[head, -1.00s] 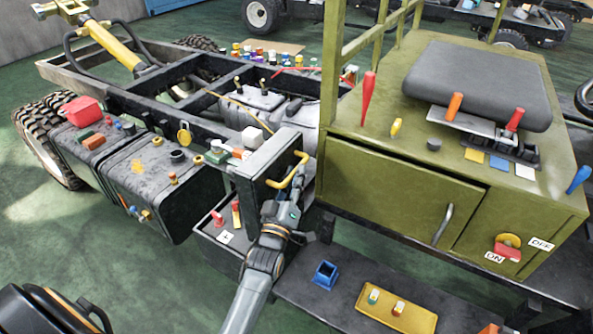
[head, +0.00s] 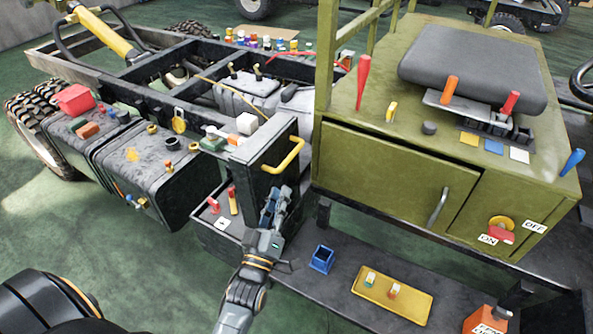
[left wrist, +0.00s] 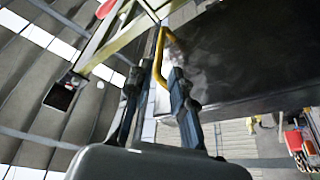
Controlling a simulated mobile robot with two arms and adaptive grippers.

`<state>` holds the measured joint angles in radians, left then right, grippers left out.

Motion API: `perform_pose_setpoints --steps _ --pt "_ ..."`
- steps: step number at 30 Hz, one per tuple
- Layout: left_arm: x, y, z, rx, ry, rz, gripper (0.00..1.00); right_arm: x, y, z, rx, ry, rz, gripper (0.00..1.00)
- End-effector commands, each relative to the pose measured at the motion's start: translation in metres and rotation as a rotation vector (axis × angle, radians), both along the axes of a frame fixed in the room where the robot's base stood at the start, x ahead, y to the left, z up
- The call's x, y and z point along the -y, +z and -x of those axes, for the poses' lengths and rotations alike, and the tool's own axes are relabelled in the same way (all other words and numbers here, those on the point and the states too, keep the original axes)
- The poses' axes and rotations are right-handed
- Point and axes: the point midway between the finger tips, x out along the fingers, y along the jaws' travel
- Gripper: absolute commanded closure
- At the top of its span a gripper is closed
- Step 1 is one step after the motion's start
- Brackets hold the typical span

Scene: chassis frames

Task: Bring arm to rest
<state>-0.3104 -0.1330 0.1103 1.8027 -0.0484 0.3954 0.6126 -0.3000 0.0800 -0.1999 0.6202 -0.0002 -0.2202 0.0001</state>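My left gripper (head: 275,205) reaches up from the bottom of the head view. It is empty, below the yellow handle (head: 286,158) on the dark upright panel, and apart from it. In the left wrist view the two fingers of my left gripper (left wrist: 158,88) stand apart with clear space between them. The yellow handle (left wrist: 158,60) shows there beyond the fingertips, beside the dark panel (left wrist: 230,60). My right gripper is in neither view.
The open dark box (head: 228,230) holds red-topped items close to my left gripper. The olive cabinet (head: 385,175) stands at the right.

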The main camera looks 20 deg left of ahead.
Motion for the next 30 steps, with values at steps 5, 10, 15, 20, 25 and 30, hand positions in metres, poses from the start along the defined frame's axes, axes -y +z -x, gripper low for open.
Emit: perform_pose_setpoints --steps 5,10,15,20,25,30 --pt "0.0 -0.002 0.0 -0.005 -0.001 -0.001 0.78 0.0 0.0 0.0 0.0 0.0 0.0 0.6" --pt "0.011 -0.05 -0.004 -0.125 -0.024 -0.027 0.78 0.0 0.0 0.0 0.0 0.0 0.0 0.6" --pt "0.038 -0.166 0.009 -0.414 -0.093 -0.111 0.78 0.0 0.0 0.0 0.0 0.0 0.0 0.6" --pt "0.059 -0.28 0.053 -0.709 -0.182 -0.219 0.78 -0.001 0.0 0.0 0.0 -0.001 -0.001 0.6" --pt "0.069 -0.385 0.13 -1.011 -0.297 -0.35 0.78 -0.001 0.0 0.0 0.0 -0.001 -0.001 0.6" --pt "0.063 -0.468 0.232 -1.302 -0.429 -0.488 0.78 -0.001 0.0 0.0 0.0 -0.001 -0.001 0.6"
